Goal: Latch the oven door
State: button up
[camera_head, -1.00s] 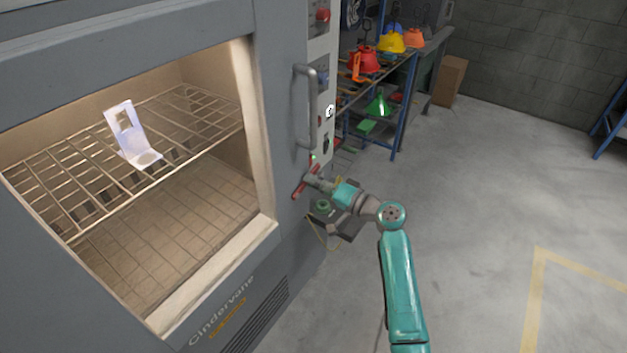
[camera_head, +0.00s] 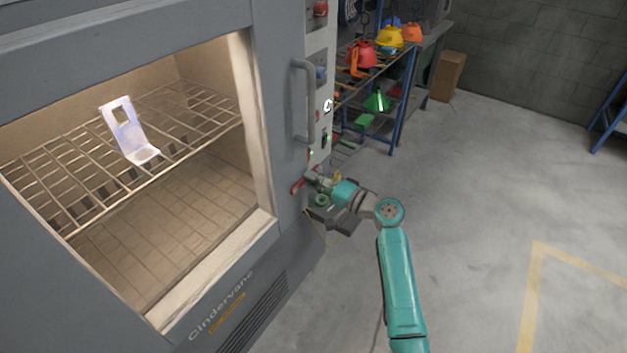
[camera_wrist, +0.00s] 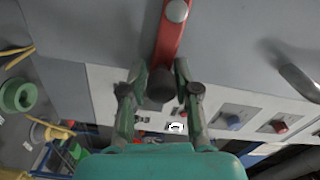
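The grey oven (camera_head: 280,150) has a lit window, and its door looks closed. A vertical grey bar handle (camera_head: 299,105) is on its front right. A red latch lever (camera_head: 297,187) sits below the handle, partly hidden by my gripper (camera_head: 308,178). In the wrist view the red lever (camera_wrist: 171,38) comes down from a round grey pivot and ends in a dark knob. My gripper (camera_wrist: 161,75) is open, with one finger on each side of the lever's end. Whether a finger touches the lever I cannot tell.
A control panel (camera_head: 319,95) with knobs and switches stands right of the handle. A pale bracket (camera_head: 128,130) is on the oven's wire rack. A blue-framed shelf (camera_head: 404,100) with coloured hoods and a cardboard box (camera_head: 447,76) are behind. The floor (camera_head: 490,200) at right is clear.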

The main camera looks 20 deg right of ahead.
jog(key=shift+o, duration=1.4)
jog(key=shift+d+f, duration=0.15)
jog(key=shift+f, duration=0.05)
jog(key=shift+r, duration=0.1)
jog(key=v, duration=1.2)
